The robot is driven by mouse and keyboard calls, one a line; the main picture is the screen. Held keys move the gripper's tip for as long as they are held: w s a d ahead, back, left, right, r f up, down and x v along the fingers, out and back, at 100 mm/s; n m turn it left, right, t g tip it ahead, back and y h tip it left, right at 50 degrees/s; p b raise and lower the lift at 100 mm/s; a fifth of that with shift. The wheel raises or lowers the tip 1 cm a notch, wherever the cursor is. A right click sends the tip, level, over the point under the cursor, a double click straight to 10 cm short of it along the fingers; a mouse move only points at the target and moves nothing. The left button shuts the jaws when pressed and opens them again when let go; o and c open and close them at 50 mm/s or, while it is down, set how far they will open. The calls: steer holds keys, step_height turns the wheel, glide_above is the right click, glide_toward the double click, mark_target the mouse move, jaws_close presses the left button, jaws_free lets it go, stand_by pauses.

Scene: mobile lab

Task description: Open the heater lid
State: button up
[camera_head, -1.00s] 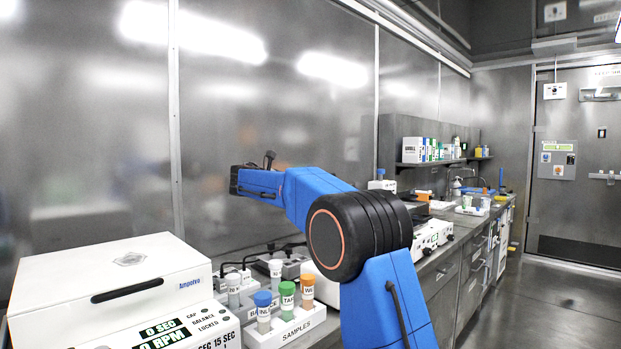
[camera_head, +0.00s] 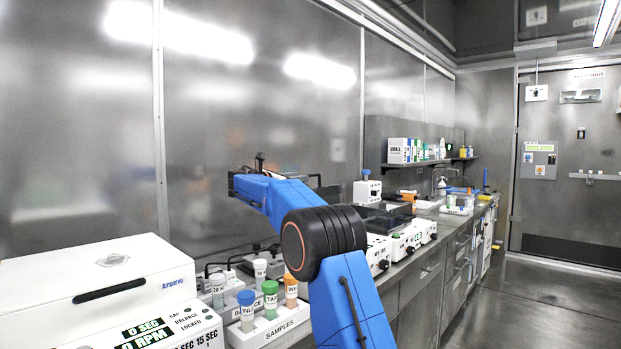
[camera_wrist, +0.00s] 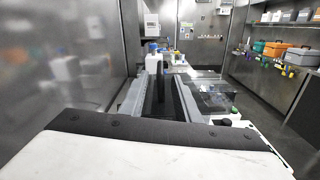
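No label reading "heater" can be made out. White bench units with dark knobs (camera_head: 407,240) stand on the bench right of my blue arm, and a dark see-through lid (camera_head: 388,217) lies flat over them, looking shut. In the wrist view a clear-topped unit (camera_wrist: 212,96) lies right of my gripper and apart from it. My gripper (camera_wrist: 160,80) points along the bench, above it. Its dark parts run up the middle of the wrist view, with nothing clearly held.
A white centrifuge-like box (camera_head: 95,285) with a shut lid stands at the left. A SAMPLES rack (camera_head: 270,331) with several capped tubes stands beside it. The metal wall borders the bench; the aisle floor is free.

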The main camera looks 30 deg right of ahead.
mark_target(318, 175)
steer(key=x, duration=0.7)
steer(key=shift+d+f, duration=0.1)
steer(key=shift+d, duration=0.15)
jaws_close()
